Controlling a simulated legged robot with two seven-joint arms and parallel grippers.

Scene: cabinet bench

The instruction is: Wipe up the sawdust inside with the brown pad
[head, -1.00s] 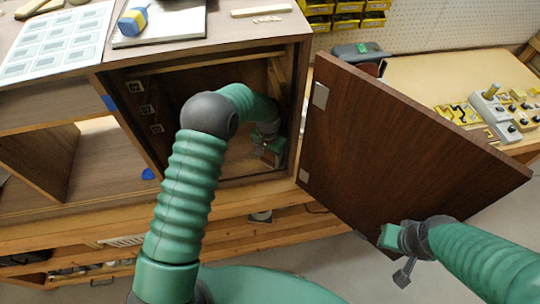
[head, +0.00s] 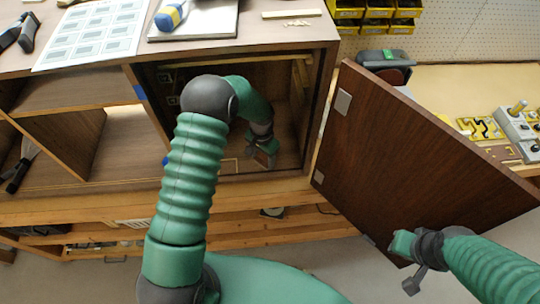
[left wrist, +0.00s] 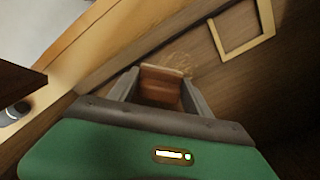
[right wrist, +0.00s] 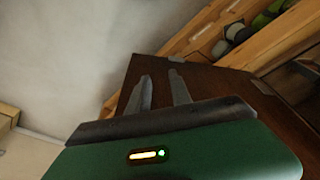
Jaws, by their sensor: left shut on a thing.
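My left gripper (head: 263,158) reaches inside the open cabinet (head: 331,110), low near its floor. In the left wrist view, its fingers (left wrist: 158,88) are shut on the brown pad (left wrist: 160,82). The pad is hard to make out in the head view. A faint pale swirl that looks like sawdust (left wrist: 181,60) lies on the brown surface just beyond the pad. My right gripper (head: 403,262) is outside, by the lower edge of the open door (head: 415,150). In the right wrist view its fingers (right wrist: 160,90) are apart with nothing seen between them.
A pale square outline (left wrist: 248,48) marks the brown surface beside the pad. The cabinet's side walls and front edge closely surround my left arm. A workbench (head: 440,85) stands behind the door.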

